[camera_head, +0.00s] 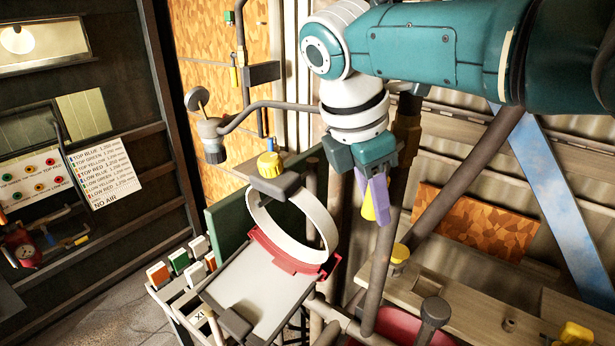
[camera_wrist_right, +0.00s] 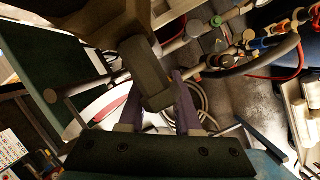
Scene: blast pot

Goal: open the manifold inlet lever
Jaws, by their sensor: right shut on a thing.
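My right gripper (camera_head: 376,207) hangs under the teal and white arm at the upper middle of the head view, pointing down. Its purple fingers are shut on a lever handle, which shows as a yellow piece (camera_head: 367,204) beside the near finger. In the right wrist view, a dark block-like part (camera_wrist_right: 146,75) of it lies between the purple fingers of the gripper (camera_wrist_right: 158,100). The fingers hide much of the lever in the head view, so its exact angle cannot be told. My left gripper is not in view.
A curved pipe (camera_head: 265,104) with a round knob is at the upper left. A diagonal pipe (camera_head: 455,180) passes to the right. Hoses and coloured valves (camera_wrist_right: 262,45) show in the wrist view.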

